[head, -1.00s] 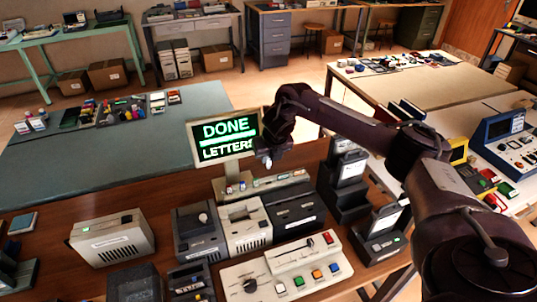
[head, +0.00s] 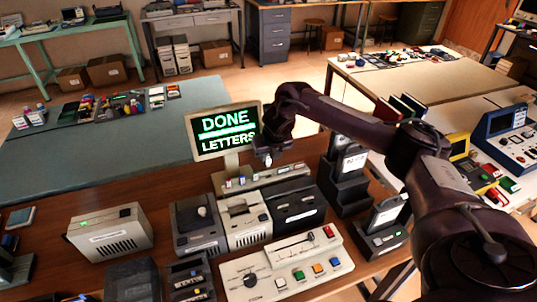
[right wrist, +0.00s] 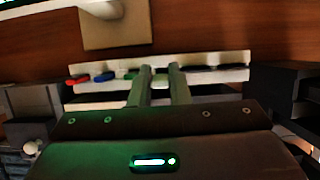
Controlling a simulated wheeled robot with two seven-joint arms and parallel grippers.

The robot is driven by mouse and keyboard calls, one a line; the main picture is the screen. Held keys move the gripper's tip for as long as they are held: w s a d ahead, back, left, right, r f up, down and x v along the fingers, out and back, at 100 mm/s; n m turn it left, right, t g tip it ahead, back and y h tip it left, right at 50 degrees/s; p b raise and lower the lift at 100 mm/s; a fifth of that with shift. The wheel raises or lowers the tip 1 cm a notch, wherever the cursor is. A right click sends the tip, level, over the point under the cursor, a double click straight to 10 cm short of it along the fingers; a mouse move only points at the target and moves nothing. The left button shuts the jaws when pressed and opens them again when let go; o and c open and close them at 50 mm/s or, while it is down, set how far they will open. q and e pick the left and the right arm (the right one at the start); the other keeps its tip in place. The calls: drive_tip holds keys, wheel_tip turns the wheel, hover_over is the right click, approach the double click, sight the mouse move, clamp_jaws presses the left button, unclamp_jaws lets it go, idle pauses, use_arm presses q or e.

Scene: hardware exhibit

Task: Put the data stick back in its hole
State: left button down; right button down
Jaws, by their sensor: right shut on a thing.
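The pale stick rack (head: 292,174) stands on the brown table at the foot of the screen; it also shows in the right wrist view (right wrist: 225,74). Red (right wrist: 77,80), blue (right wrist: 103,77) and green (right wrist: 131,75) sticks sit in its left part. Dark slots (right wrist: 199,69) show in its right part. My right gripper (head: 268,161) is over the middle of the rack. Its fingers (right wrist: 163,85) are shut on a small pale data stick (right wrist: 160,82). Whether the stick's lower end is in a hole is hidden. My left gripper is not in view.
The screen (head: 226,130) reads "DONE LETTERS" just behind the rack. Grey, white and black devices (head: 243,220) stand close in front. Tall black stands (head: 347,185) are to the right. A control panel (head: 285,270) lies nearest.

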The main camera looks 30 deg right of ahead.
sight(267, 173)
drive_tip(key=shift+f+b, duration=0.3)
drive_tip(key=shift+f, duration=0.2)
idle(0.9)
drive_tip(key=shift+f, duration=0.2)
drive_tip(key=shift+f+b, duration=1.95)
drive_tip(key=shift+f, duration=0.5)
drive_tip(key=c, duration=1.3)
unclamp_jaws()
drive_tip(key=shift+r, duration=0.1)
